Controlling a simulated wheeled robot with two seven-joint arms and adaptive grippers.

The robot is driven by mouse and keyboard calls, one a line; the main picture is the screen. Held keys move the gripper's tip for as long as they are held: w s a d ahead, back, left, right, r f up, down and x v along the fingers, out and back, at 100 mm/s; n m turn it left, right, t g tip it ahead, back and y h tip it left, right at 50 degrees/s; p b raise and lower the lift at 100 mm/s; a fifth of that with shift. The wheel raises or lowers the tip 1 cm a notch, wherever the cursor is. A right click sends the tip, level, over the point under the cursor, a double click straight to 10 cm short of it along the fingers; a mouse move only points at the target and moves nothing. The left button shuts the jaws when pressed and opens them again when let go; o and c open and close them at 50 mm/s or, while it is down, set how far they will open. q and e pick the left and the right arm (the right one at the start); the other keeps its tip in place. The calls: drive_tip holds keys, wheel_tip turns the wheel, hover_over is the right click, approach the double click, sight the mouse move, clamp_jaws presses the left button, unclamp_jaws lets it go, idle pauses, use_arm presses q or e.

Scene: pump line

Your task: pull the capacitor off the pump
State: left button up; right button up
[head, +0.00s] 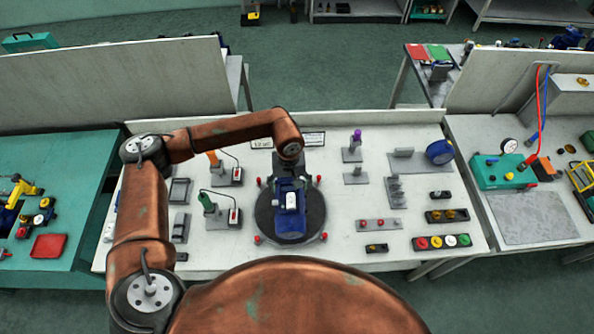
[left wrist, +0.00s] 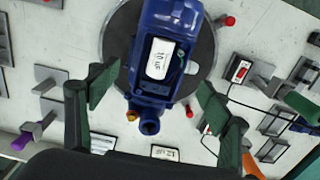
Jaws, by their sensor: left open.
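The blue pump (head: 289,222) stands on a dark round turntable (head: 262,215) in the middle of the white bench. The capacitor is a white block on top of the pump (head: 291,201). In the left wrist view the capacitor (left wrist: 159,58) reads "10 µF" and sits in the blue pump body (left wrist: 150,98). My left gripper (left wrist: 157,95) is open above the pump, its green-padded fingers spread to either side, with nothing between the pads seen to be gripped. In the head view my left wrist covers much of it. My right gripper is not in view.
Red pegs (head: 323,237) stand around the turntable. Tool stands with green (head: 206,202) and orange handles are to its left. A purple-topped stand (head: 356,140), a blue round part (head: 439,152) and a strip of coloured buttons (head: 442,242) are to its right.

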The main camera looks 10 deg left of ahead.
sight(290, 199)
use_arm(q)
drive_tip(key=shift+w+a, duration=0.2)
drive_tip(key=shift+w, duration=0.1)
drive_tip(key=shift+s+d+f, duration=0.15)
drive_tip(key=shift+s+f, duration=0.1)
drive_tip(key=shift+s, duration=0.35)
drive_tip(key=shift+s+d+f, duration=0.15)
drive_tip(key=shift+s+f, duration=0.1)
drive_tip(key=shift+s, duration=0.3)
drive_tip(key=shift+w+f+b, duration=0.35)
drive_tip(key=shift+w+f, duration=0.55)
drive_tip(key=shift+f, duration=0.2)
drive_tip(key=shift+s+a+f+b, duration=0.1)
drive_tip(key=shift+s+f+b, duration=0.45)
drive_tip(key=shift+f, duration=0.1)
drive_tip(key=shift+w+f, duration=0.1)
drive_tip(key=shift+w, duration=0.3)
drive_tip(key=shift+s+b, duration=0.15)
drive_tip(key=shift+b, duration=0.15)
drive_tip(key=shift+w, duration=0.2)
drive_tip(key=shift+s, duration=0.1)
drive_tip(key=shift+b, duration=0.3)
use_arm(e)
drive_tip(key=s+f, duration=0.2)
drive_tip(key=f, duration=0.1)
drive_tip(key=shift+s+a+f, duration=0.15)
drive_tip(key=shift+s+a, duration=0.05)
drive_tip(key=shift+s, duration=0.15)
